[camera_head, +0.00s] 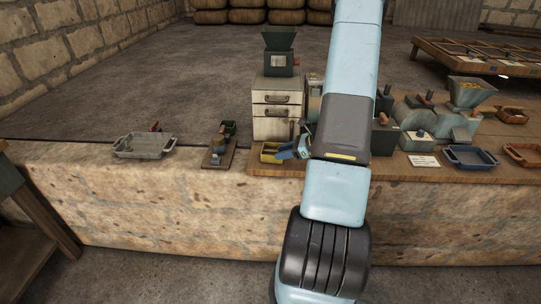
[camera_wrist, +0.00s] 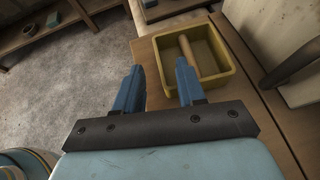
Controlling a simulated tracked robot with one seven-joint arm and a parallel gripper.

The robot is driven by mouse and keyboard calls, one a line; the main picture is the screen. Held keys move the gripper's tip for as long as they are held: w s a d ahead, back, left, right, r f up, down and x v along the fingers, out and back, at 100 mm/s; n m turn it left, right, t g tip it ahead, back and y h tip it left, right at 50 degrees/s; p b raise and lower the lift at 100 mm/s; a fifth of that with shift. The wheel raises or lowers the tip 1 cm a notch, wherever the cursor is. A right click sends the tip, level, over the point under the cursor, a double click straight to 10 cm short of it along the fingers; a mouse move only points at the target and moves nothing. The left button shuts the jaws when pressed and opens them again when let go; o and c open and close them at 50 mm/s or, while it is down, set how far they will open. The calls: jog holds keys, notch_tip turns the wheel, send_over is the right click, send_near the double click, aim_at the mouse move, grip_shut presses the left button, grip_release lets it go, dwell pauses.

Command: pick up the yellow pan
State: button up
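The yellow pan (camera_head: 269,153) is a small open box on the wooden board, just in front of the white drawer cabinet. It also shows in the wrist view (camera_wrist: 228,62), with a rounded wooden piece lying across its inside. My gripper (camera_head: 287,152) reaches in beside the pan from the right in the head view. In the wrist view my gripper (camera_wrist: 158,82) is open, its two blue fingers apart. The right finger overlaps the pan's near left part in the picture; I cannot tell whether it touches. Nothing is held between the fingers.
The white drawer cabinet (camera_head: 277,108) stands right behind the pan. A grey tray (camera_head: 143,147) and a small device on a board (camera_head: 218,150) sit to the left on the stone ledge. A blue tray (camera_head: 470,157) and machines stand right. The ledge between grey tray and device is clear.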

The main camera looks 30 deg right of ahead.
aim_at(273, 153)
jog(key=shift+x, duration=2.2)
grip_shut()
